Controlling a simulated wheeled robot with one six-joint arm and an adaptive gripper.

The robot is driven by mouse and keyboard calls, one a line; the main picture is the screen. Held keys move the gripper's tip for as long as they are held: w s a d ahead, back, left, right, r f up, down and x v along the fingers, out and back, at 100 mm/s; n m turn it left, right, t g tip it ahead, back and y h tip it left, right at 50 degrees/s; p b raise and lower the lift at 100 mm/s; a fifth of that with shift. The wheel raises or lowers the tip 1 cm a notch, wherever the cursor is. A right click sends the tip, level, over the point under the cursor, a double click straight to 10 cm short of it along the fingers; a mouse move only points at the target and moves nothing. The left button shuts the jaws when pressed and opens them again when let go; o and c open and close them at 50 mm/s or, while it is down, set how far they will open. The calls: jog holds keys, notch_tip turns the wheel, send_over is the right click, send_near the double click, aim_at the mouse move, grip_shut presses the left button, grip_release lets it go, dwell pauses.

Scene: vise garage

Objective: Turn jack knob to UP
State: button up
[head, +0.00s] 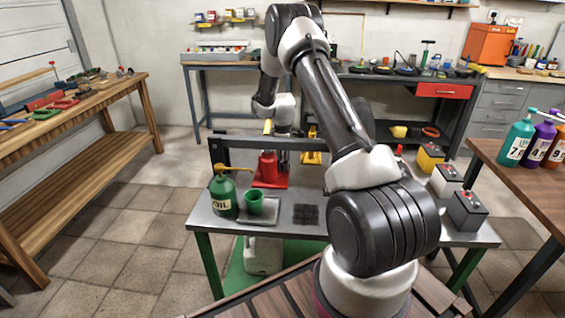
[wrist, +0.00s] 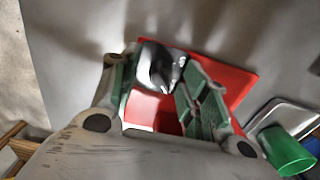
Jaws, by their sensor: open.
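A red jack (head: 267,167) stands on a red base on the grey metal table. My gripper (head: 283,150) points down over the table just behind and right of the jack's top in the head view. In the wrist view, my gripper (wrist: 160,72) is open, with green pads on both fingers. A dark and silvery knob-like part (wrist: 161,62) shows between the fingers, above the red body and base (wrist: 238,82) of the jack. I cannot tell whether either pad touches it. The knob's pointing direction and any UP mark are not readable.
A green oil can (head: 223,193) and a green cup (head: 254,203) on a tray stand left of centre. The cup also shows close by in the wrist view (wrist: 288,152). A yellow stand (head: 312,148) is behind, and batteries (head: 466,210) stand at right.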

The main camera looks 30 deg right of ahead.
grip_shut()
jog(key=shift+n, duration=0.3)
jog(key=n, duration=0.3)
jog(key=shift+n, duration=0.3)
jog(key=n, duration=0.4)
jog(key=shift+n, duration=0.3)
jog(key=n, duration=0.4)
jog(key=shift+n, duration=2.5)
